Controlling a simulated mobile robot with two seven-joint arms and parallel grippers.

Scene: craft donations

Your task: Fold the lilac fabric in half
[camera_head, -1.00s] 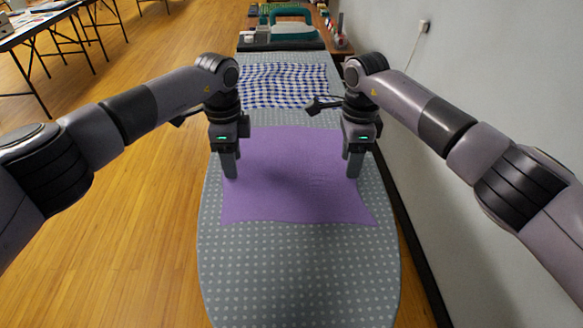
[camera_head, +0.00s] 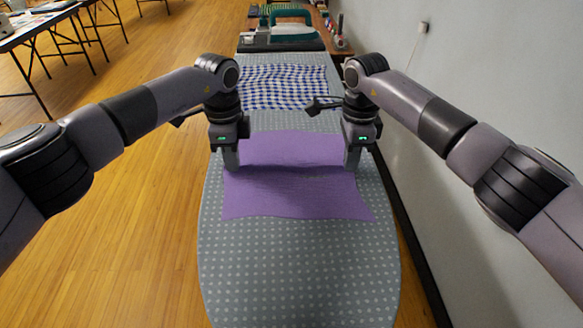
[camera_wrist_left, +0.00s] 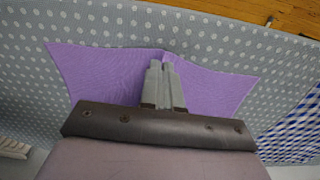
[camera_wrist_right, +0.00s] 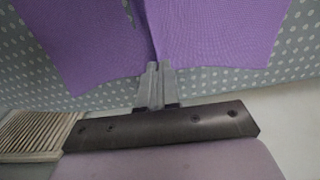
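The lilac fabric (camera_head: 297,200) lies on the dotted grey ironing board. A raised ridge runs across its middle between my grippers, with a shadowed dip in front. My left gripper (camera_head: 231,165) is at the fabric's left edge, about halfway along. In the left wrist view its fingers (camera_wrist_left: 163,68) are together, with fabric (camera_wrist_left: 100,75) bunched at the tips. My right gripper (camera_head: 352,165) is at the right edge, opposite. In the right wrist view its fingers (camera_wrist_right: 154,72) are together on a fold of fabric (camera_wrist_right: 215,40). The fabric's near and far parts still rest on the board.
The ironing board (camera_head: 295,270) has free room in front of the fabric. A blue-and-white checked cloth (camera_head: 285,85) lies farther back on it. A green iron-like appliance (camera_head: 290,25) stands at the far end. A wall (camera_head: 490,80) runs close on the right.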

